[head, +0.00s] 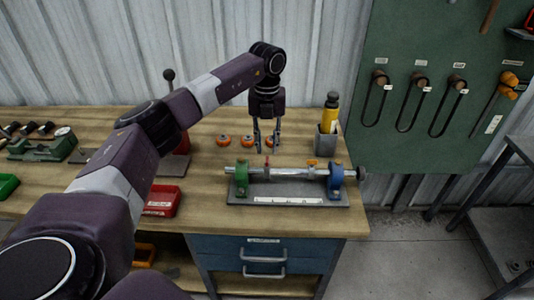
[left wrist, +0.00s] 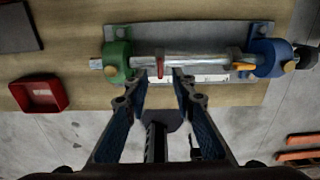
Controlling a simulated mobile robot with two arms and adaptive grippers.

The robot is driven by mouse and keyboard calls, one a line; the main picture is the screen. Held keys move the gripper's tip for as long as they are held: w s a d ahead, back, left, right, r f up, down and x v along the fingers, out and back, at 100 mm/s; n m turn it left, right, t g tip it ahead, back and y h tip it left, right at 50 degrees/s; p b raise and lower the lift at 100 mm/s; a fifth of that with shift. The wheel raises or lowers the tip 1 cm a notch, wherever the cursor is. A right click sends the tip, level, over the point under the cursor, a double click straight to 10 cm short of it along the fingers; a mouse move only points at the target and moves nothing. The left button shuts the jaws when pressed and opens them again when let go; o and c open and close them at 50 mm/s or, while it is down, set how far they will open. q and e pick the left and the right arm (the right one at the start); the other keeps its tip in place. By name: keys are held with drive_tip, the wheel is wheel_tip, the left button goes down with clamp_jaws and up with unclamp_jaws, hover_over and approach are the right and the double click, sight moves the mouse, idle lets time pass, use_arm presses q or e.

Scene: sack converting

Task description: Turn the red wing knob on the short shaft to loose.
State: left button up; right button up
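The red wing knob (head: 267,161) is a small upright red piece on the silver shaft (head: 290,172), near the green holder (head: 241,178). In the left wrist view the red wing knob (left wrist: 160,65) lies just beyond and between my fingertips, apart from them as far as I can tell. My left gripper (head: 267,150) points down over the bench, open and empty, close above the knob. Its two fingers (left wrist: 161,77) also show spread in the left wrist view. My right gripper is in neither view.
A blue holder (head: 335,182) carries the shaft's right end, with an orange piece (left wrist: 242,66) beside it. The grey base plate (head: 300,198) bears both holders.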

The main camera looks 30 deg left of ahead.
sight(267, 159)
use_arm(q)
wheel_tip(267, 159, up, 8)
drive_tip(key=shift+f, duration=0.15)
idle(0.5)
